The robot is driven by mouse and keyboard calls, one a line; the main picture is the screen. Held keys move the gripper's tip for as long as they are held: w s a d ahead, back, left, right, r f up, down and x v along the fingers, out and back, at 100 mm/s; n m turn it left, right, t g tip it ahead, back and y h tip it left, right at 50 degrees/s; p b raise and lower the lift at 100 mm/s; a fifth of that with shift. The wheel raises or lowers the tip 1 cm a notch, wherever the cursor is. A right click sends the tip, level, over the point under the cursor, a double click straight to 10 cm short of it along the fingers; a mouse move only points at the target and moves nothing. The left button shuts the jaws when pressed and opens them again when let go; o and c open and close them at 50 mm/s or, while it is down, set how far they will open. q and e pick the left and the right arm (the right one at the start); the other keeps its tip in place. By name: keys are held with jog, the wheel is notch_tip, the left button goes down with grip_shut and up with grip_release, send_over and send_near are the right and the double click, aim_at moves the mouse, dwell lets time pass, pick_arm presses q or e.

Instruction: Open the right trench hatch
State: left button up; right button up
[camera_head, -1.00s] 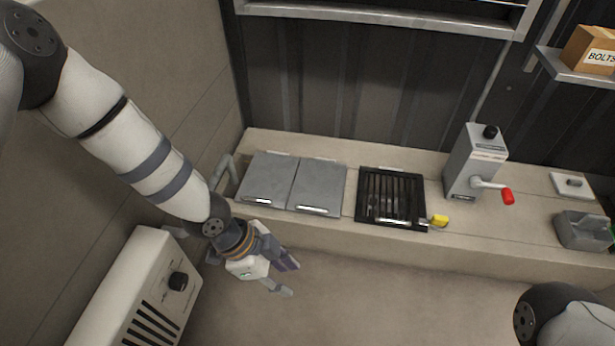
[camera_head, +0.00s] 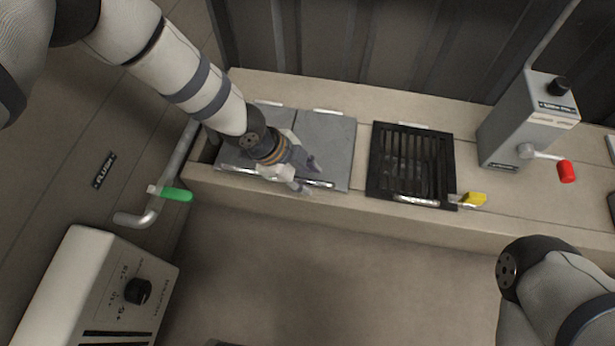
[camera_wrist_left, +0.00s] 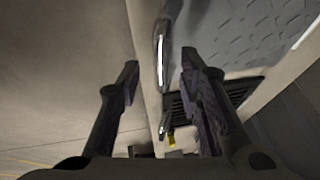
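The right trench hatch (camera_head: 330,140) is a grey plate lying flat and closed on the ledge, with a bright bar handle (camera_head: 318,183) along its front edge. The left hatch (camera_head: 236,155) beside it is also flat and partly hidden by my left arm. My left gripper (camera_head: 309,175) is open at the right hatch's front edge, by the handle. In the left wrist view a bar handle (camera_wrist_left: 163,50) appears between the two spread fingers (camera_wrist_left: 160,66), beside a patterned grey plate (camera_wrist_left: 235,35). I cannot tell whether a finger touches it. My right gripper is out of view.
A black grate (camera_head: 408,165) with a yellow-tipped lever (camera_head: 472,199) lies right of the hatches. Further right stands a grey box with a red-knobbed crank (camera_head: 545,155). A pipe with a green handle (camera_head: 176,194) is at left, above a white control box (camera_head: 95,290). The floor in front is clear.

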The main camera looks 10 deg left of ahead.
pick_arm(q)
jog(key=shift+w+d+f, duration=0.15)
jog(key=shift+d+f, duration=0.05)
jog(key=shift+f, duration=0.25)
grip_shut()
jog(key=shift+r, duration=0.1)
